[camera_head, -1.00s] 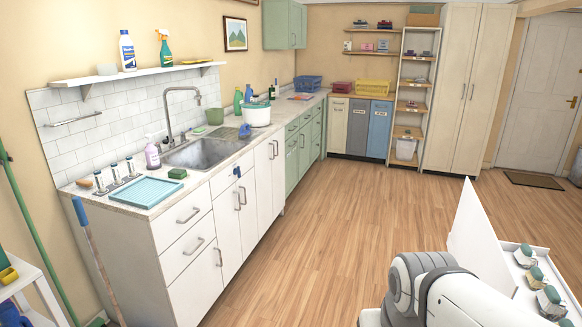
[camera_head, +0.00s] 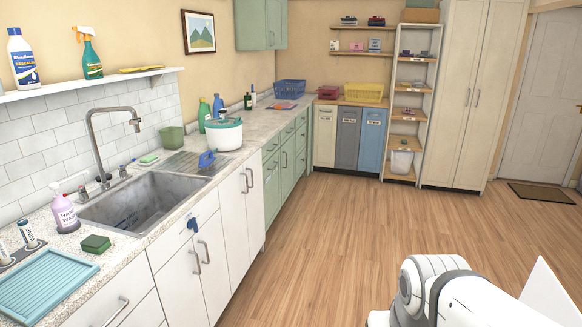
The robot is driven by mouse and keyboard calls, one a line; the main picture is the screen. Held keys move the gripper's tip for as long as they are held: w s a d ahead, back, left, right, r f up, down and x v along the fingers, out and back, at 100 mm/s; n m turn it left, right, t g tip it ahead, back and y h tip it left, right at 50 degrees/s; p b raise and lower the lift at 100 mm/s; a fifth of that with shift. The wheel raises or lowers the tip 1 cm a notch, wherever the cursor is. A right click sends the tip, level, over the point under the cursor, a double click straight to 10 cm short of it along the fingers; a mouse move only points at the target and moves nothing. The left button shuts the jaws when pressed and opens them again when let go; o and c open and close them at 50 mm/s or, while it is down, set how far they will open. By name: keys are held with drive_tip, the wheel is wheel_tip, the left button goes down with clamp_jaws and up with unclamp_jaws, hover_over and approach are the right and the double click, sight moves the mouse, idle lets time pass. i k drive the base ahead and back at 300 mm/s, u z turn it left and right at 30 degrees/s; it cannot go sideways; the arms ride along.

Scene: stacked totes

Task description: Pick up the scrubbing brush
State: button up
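A blue object (camera_head: 207,159) with a raised, handle-like shape sits on the ribbed drainboard (camera_head: 183,163) beyond the sink. It may be the scrubbing brush, but it is too small to be sure. A dark green block like a scrubbing sponge (camera_head: 96,243) lies on the near counter beside the teal drying tray (camera_head: 45,283). A green and white sponge (camera_head: 150,159) lies behind the sink. Part of my white arm shows at the lower right, away from the counter. My gripper is out of view.
The sink (camera_head: 145,205) has a tall faucet (camera_head: 103,140). A pink soap bottle (camera_head: 65,212) stands left of it; a white and green pot (camera_head: 224,133) stands beyond the drainboard. The wooden floor (camera_head: 330,235) is clear. Bins (camera_head: 348,135) stand at the back.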

sight(202, 162)
drive_tip(key=u, duration=0.1)
drive_tip(key=i, duration=1.65)
drive_tip(key=u, duration=0.45)
drive_tip(key=i, duration=2.05)
drive_tip(key=u, duration=0.35)
